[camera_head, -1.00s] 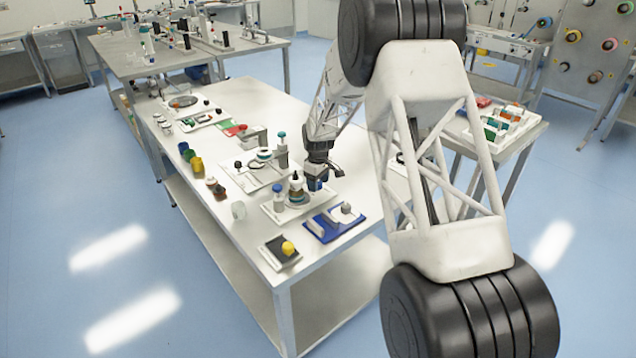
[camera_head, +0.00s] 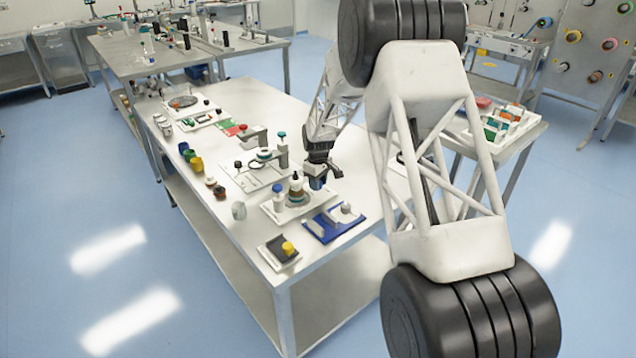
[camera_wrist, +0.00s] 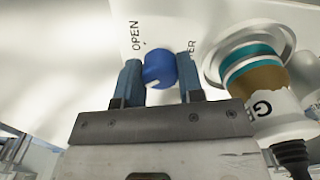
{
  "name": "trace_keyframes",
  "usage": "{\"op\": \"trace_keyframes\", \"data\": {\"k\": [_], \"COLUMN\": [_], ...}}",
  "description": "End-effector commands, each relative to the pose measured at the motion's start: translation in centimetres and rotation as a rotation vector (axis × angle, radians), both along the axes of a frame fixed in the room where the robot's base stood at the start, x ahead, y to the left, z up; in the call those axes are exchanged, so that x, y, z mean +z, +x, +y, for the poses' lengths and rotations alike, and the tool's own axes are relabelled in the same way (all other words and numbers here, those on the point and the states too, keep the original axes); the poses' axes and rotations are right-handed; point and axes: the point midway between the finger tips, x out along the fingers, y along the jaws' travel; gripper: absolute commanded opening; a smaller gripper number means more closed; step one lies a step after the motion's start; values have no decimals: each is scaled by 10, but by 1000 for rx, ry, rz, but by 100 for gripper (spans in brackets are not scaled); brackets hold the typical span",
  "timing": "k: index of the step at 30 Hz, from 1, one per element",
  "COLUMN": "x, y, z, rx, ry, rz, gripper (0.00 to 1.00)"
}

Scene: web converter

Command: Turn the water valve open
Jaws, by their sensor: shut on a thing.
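The water valve is a round blue knob (camera_wrist: 159,69) with a white mark on its face, in the wrist view. It stands on a white panel (camera_wrist: 185,22) with the word OPEN printed beside it and a second word partly hidden. My gripper (camera_wrist: 161,82) is shut on the knob, one blue-grey finger on each side. The white mark points to the lower left. In the head view my gripper (camera_head: 319,172) is over the white tray near the front of the table, and the knob is mostly hidden there.
In the head view a blue tray (camera_head: 333,222) lies in front, and a small tray with a yellow piece (camera_head: 287,248) sits near the table's corner.

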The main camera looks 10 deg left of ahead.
Motion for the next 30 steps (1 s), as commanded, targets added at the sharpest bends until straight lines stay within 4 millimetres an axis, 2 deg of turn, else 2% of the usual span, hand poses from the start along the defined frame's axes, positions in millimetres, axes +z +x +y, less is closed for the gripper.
{"op": "trace_keyframes", "data": {"k": [11, 30], "x": [1, 1], "y": [0, 0], "z": [0, 1], "rx": [-207, -804], "ry": [1, 1], "rz": [-1, -1], "gripper": [11, 11]}}
